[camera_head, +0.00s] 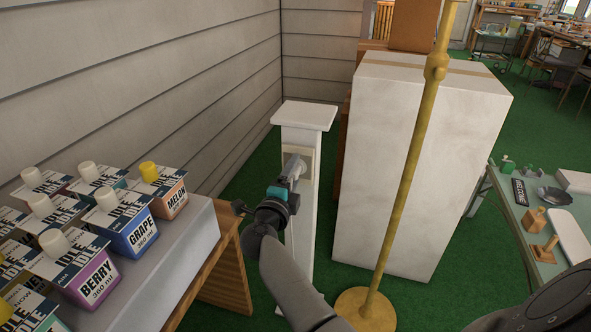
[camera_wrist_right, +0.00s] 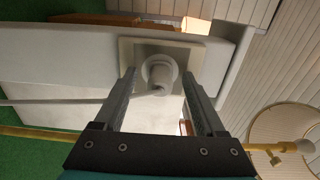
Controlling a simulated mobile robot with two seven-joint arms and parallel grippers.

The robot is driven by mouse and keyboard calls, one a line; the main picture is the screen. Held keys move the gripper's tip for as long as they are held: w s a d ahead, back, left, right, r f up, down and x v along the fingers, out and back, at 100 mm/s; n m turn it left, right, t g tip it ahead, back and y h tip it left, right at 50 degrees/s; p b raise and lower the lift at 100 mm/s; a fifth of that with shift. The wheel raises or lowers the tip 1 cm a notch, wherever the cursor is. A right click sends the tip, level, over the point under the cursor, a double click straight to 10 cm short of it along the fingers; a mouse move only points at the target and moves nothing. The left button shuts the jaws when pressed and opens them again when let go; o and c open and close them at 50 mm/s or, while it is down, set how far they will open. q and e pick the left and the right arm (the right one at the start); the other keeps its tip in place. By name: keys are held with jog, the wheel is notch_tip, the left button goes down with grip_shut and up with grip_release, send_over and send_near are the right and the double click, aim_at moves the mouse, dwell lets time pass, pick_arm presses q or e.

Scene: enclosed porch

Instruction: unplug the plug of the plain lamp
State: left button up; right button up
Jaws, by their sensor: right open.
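A round white plug (camera_wrist_right: 157,72) sits in a beige socket plate (camera_wrist_right: 192,53) on the side of a white post (camera_head: 308,117). My right gripper (camera_head: 297,168) is at the upper part of the post, in front of the plate. In the right wrist view its open fingers (camera_wrist_right: 159,84) stand on either side of the plug, with gaps visible. In the head view the gripper hides the plug. A brass floor stand (camera_head: 409,170) rises to the right; whether it belongs to the plain lamp I cannot tell. My left gripper is out of view.
Several juice cartons (camera_head: 125,222) stand on a table (camera_head: 190,240) at the left, close to my right forearm. A tall white box (camera_head: 400,190) stands right of the post. A green-topped table (camera_head: 545,225) with small objects is at the far right.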

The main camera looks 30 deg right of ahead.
aim_at(292, 177)
dwell(0.3)
grip_shut()
dwell(0.5)
jog(key=shift+a, duration=0.1)
jog(key=shift+p+v, duration=1.25)
jog(key=shift+v, duration=1.7)
